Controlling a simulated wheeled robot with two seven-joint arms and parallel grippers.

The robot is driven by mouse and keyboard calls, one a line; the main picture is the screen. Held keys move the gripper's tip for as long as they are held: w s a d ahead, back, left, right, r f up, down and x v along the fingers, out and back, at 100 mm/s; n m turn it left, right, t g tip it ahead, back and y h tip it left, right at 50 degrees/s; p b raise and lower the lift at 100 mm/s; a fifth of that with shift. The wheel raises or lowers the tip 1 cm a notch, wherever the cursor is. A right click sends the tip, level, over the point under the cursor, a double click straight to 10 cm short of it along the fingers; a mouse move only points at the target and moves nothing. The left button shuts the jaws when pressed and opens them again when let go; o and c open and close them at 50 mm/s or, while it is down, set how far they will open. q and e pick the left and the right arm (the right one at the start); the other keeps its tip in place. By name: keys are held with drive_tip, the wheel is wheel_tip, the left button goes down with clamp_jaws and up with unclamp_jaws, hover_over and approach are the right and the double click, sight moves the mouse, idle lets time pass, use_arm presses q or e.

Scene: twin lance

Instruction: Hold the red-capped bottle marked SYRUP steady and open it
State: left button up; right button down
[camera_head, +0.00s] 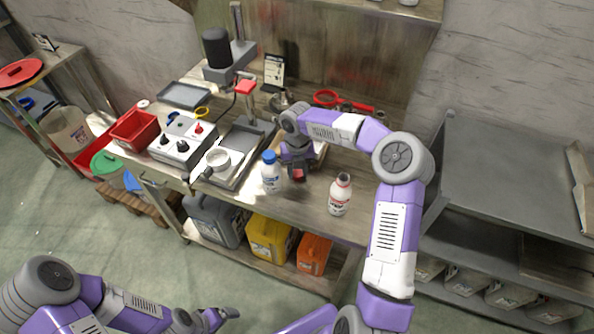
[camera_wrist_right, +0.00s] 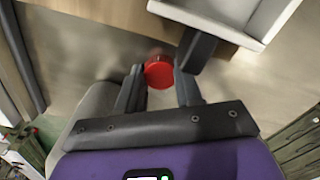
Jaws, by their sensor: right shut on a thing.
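A white bottle with red markings (camera_head: 340,196) stands upright near the table's front edge.
A white bottle with a blue cap (camera_head: 270,174) stands just left of my right gripper. A grey control box (camera_head: 182,143), a red bin (camera_head: 135,130) and a press-like device (camera_head: 240,150) fill the left side. The table around the red-marked bottle is clear.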

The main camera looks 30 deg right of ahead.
sight(297, 173)
drive_tip(key=shift+f, duration=0.1)
drive_tip(key=c, duration=0.7)
unclamp_jaws()
drive_tip(key=shift+c, duration=0.2)
wheel_tip(297, 173, up, 12)
drive_tip(key=p, duration=0.3)
drive_tip(key=shift+r, duration=0.2)
